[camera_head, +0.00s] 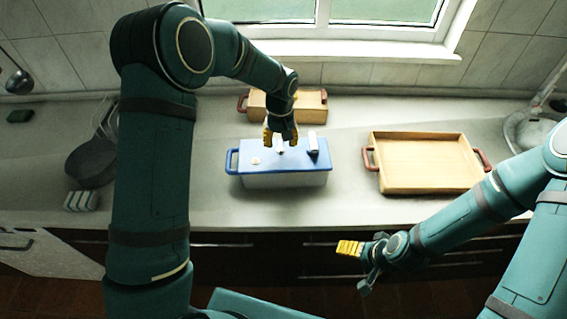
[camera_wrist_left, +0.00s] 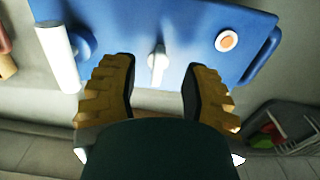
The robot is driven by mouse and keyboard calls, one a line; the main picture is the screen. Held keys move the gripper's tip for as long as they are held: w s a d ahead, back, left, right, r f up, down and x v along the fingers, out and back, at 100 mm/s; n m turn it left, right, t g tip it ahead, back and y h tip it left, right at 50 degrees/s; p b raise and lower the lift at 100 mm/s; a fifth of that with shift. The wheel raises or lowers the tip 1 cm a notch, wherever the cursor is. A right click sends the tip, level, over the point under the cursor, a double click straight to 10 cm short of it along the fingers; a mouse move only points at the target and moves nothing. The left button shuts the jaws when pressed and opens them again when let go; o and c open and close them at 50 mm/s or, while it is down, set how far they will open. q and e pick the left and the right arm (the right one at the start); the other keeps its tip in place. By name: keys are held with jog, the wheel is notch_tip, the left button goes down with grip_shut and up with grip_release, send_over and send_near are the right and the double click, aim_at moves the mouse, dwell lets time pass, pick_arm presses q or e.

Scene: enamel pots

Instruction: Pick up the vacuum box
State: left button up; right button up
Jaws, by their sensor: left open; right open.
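The vacuum box (camera_head: 285,178) stands on the counter in the middle of the head view. It has a white body, a blue lid and a blue side handle at its left. On the lid are a white upright knob, a second white and blue fitting and a small round orange and white button. My left gripper (camera_head: 280,138) is above the lid, pointing down. In the left wrist view its yellow fingers (camera_wrist_left: 158,88) are open, with the white knob (camera_wrist_left: 157,62) between and beyond their tips. My right gripper (camera_head: 357,262) is open and empty, in front of the counter's edge.
A wooden tray (camera_head: 430,183) with red-brown handles stands right of the box. Another wooden tray (camera_head: 312,107) is behind the box. A dark pan (camera_head: 92,163) and a sponge (camera_head: 80,201) lie at the left. Bare counter lies around the box.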

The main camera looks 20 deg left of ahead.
aim_at(281, 148)
pick_arm(q)
jog(key=shift+f, duration=2.15)
jog(key=shift+o, duration=0.3)
jog(key=shift+s, duration=0.1)
grip_shut()
